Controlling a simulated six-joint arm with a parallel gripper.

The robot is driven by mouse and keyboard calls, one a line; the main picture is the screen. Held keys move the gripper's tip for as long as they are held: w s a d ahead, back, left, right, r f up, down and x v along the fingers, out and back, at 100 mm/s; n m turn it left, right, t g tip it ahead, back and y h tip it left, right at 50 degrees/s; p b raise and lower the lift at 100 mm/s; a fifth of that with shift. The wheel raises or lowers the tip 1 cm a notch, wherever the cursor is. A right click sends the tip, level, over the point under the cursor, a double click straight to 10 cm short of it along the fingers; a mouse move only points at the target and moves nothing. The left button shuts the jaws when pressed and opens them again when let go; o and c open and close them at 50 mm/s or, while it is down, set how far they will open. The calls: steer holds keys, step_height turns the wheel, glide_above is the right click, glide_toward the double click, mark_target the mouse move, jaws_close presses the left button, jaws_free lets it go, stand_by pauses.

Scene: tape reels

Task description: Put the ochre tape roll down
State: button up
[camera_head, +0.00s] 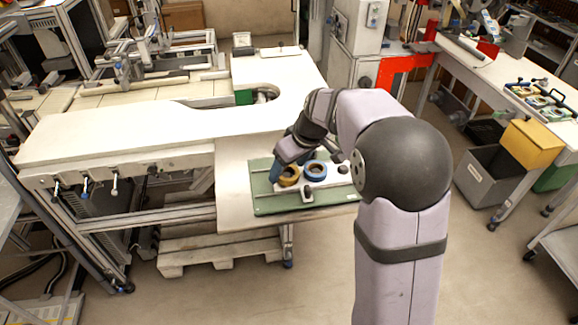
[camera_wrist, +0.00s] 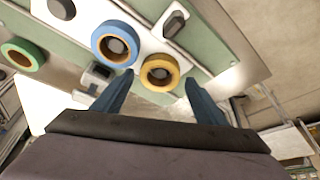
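The ochre tape roll (camera_wrist: 160,87) lies flat at the edge of the white plate, with a grey centre showing in its hole. It also shows in the head view (camera_head: 289,184). My gripper (camera_wrist: 159,77) is open, its two blue-grey fingers spread on either side of the roll with a gap to each. The head view shows one finger (camera_head: 276,171) just left of the roll. I cannot tell whether the roll sits around a post. A blue tape roll (camera_wrist: 117,25) lies close beside it on the plate, also with a grey centre.
The white plate (camera_head: 335,179) rests on a green mat (camera_head: 265,199) on the table. A green tape roll (camera_wrist: 10,48) lies farther left in the wrist view. Dark grey blocks (camera_wrist: 174,23) stand near the rolls.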

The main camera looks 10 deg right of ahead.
stand_by(0.3)
steer(key=shift+r+p, duration=0.65)
steer(key=shift+r, duration=0.25)
steer(key=b+v, duration=0.2)
steer(key=v, duration=0.9)
steer(key=shift+r, duration=0.2)
steer(key=shift+s+d, duration=0.1)
steer(key=shift+s, duration=0.1)
steer(key=s+f+m+g+h, duration=0.2)
steer(key=s+f+m+g, duration=0.2)
steer(key=s+f, duration=1.6)
steer(key=s+m, duration=0.2)
steer(key=s, duration=0.1)
steer(key=shift+s+d+f, duration=0.2)
steer(key=shift+d+f, duration=0.05)
steer(key=shift+f, duration=0.05)
